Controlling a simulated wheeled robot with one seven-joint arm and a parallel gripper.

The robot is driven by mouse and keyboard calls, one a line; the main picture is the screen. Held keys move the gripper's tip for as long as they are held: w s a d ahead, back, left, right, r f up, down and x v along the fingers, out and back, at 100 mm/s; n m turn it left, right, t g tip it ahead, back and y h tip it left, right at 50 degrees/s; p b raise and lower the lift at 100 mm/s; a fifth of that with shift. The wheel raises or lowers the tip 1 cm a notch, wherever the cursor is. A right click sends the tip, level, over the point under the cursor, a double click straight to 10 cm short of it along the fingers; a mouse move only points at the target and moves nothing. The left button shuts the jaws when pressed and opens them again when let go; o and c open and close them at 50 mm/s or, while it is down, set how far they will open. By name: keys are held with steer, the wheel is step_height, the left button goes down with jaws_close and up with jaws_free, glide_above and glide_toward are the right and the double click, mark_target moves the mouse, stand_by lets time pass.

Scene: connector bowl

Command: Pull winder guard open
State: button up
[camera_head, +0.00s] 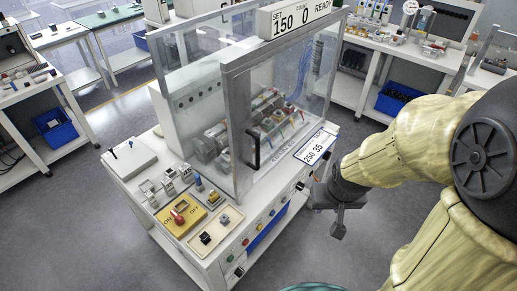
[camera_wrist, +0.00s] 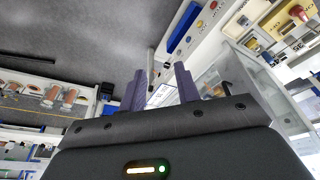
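The winder guard (camera_head: 233,130) is a clear box with a grey metal frame, standing upright over the winder on a white bench. A black vertical handle (camera_head: 254,150) is on its front panel, near the left edge. The front panel looks closed. My gripper (camera_head: 338,229) is to the right of the bench, pointing down, apart from the handle. In the wrist view my gripper (camera_wrist: 163,82) has its two purple fingers spread with nothing held between them. Part of the guard (camera_wrist: 250,78) shows at the right there.
A control panel with a yellow switch plate (camera_head: 180,214) is on the bench, left of the guard. Side benches with blue bins (camera_head: 396,97) stand around. Grey floor is clear before the bench.

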steer(key=w+f+n+t+y+b, duration=0.2)
steer(key=w+f+n+t+b, duration=0.3)
steer(key=w, duration=0.7)
steer(key=a+f+n+t+y+b, duration=0.1)
steer(key=a+n+t+y+b, duration=0.2)
steer(key=y, duration=0.7)
steer(key=w+a+t, duration=0.1)
steer(key=a+t, duration=0.1)
steer(key=a, duration=0.2)
steer(key=shift+f, duration=0.3)
steer(key=shift+b, duration=0.35)
